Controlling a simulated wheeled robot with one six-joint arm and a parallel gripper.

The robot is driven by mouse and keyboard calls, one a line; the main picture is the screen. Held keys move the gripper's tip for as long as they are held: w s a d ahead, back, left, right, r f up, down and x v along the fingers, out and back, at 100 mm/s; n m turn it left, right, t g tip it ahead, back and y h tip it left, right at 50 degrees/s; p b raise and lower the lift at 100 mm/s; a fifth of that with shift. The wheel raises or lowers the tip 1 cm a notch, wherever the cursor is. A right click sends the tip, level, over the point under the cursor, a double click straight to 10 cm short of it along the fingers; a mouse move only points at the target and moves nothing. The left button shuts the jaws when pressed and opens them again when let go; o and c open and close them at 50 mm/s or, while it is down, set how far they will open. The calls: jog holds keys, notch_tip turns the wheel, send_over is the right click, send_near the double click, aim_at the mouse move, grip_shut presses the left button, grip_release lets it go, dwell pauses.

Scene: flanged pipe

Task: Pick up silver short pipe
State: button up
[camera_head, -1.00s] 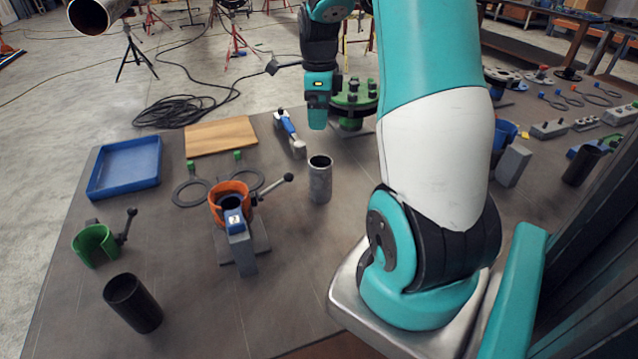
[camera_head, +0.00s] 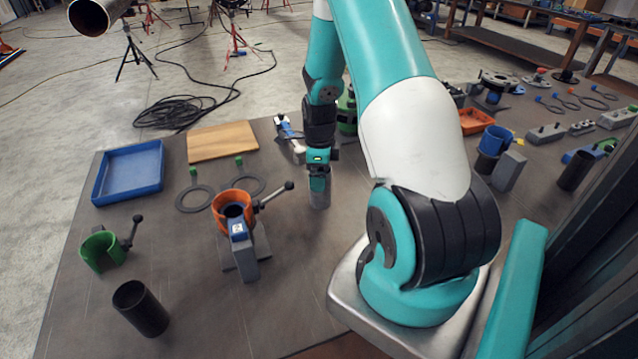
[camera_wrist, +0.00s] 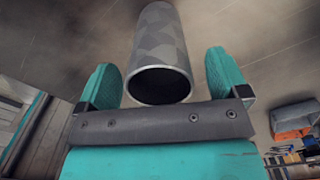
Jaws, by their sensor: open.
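The silver short pipe (camera_head: 320,198) stands upright on the dark table in the head view, its upper part covered by my gripper (camera_head: 320,180). In the wrist view the silver short pipe (camera_wrist: 160,50) shows its mottled grey side and dark open end. My gripper (camera_wrist: 164,75) is open there, with one teal finger on each side of the pipe. Gaps show between the pipe and both fingers, so they do not appear to touch it.
An orange clamp (camera_head: 233,205) with a lever handle stands left of the pipe. The table just in front of the pipe is clear.

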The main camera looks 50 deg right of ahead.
jog(key=shift+f, duration=1.1)
jog(key=c, duration=1.2)
jog(key=shift+r, duration=0.15)
